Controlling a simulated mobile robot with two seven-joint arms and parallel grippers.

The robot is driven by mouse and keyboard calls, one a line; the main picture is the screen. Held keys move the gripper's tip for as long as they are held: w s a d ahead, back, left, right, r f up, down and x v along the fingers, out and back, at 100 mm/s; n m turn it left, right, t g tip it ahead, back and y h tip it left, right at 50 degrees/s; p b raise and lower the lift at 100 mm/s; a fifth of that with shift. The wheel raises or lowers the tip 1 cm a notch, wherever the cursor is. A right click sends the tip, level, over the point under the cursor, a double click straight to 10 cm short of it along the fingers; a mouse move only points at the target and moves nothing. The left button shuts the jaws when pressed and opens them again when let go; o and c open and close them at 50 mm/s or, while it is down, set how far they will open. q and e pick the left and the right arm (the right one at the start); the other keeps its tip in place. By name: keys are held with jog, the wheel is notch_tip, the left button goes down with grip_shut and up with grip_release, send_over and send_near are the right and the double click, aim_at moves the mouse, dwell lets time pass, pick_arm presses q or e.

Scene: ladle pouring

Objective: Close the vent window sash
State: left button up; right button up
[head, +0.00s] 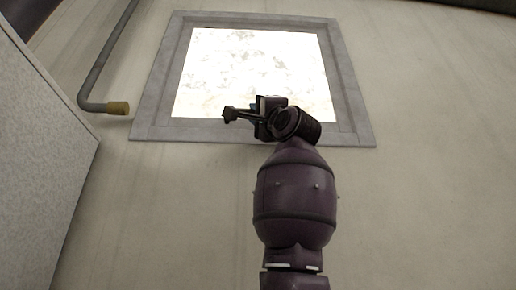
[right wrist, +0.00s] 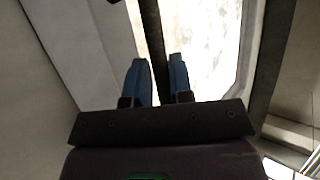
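The vent window shows in the head view as a bright pane (head: 250,65) in a grey frame (head: 350,95) on the wall. I cannot tell how far the sash stands open. My right gripper (head: 262,108) is in front of the pane's lower edge. A dark bar (head: 240,114) sticks out to its left there. In the right wrist view, a dark bar (right wrist: 151,35) runs down between the two blue fingers of my right gripper (right wrist: 160,78). The fingers are close to the bar on both sides; whether they touch it is unclear. My left gripper is out of view.
A grey pipe (head: 95,75) with a brownish-yellow end (head: 118,108) runs along the wall left of the window. A pale panel (head: 35,150) stands at the far left. The wall (head: 430,130) right of the window is bare.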

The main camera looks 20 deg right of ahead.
jog(key=shift+o, duration=1.1)
jog(key=shift+w+f, duration=0.1)
jog(key=shift+w, duration=0.05)
jog(key=shift+o, duration=0.3)
jog(key=b+v, duration=0.3)
jog(key=v, duration=0.8)
jog(key=shift+b, duration=0.4)
